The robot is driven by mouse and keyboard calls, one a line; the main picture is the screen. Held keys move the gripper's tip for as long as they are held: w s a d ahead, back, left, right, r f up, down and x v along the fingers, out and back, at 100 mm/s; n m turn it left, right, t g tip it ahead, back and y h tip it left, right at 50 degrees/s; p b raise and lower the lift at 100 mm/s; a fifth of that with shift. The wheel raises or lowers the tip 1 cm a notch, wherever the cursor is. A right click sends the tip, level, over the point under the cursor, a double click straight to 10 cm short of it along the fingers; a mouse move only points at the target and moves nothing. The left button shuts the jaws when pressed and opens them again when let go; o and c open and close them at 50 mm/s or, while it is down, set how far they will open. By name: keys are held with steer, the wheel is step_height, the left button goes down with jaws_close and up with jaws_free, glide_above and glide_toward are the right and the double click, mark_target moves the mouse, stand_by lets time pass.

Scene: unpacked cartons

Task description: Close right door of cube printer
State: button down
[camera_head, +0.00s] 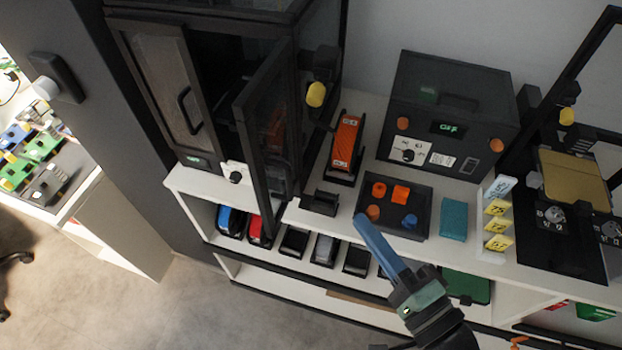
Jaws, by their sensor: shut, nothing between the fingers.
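The cube printer is a tall dark cabinet (224,8) with glass doors at the upper left, on the white counter. Its left door (166,85) looks shut in the front face and has a dark handle. Its right door (270,125), dark-framed with a clear pane, stands swung open, sticking out toward me over the counter edge. My gripper (361,219) is shut and empty, its blue fingers pointing up and left. It is in front of the counter, to the right of the open door and apart from it.
A black tray (421,220) with orange and blue pieces lies near my fingers. An orange spool-like item (346,140) and a small black block (320,203) stand right of the door. A dark box reading OFF (450,100) is behind.

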steer(key=w+a+p, duration=0.5)
steer(key=w+a, duration=0.1)
steer(key=a, duration=0.2)
steer(key=shift+w+a, duration=0.15)
steer(key=shift+w, duration=0.15)
steer(key=shift+a, duration=0.1)
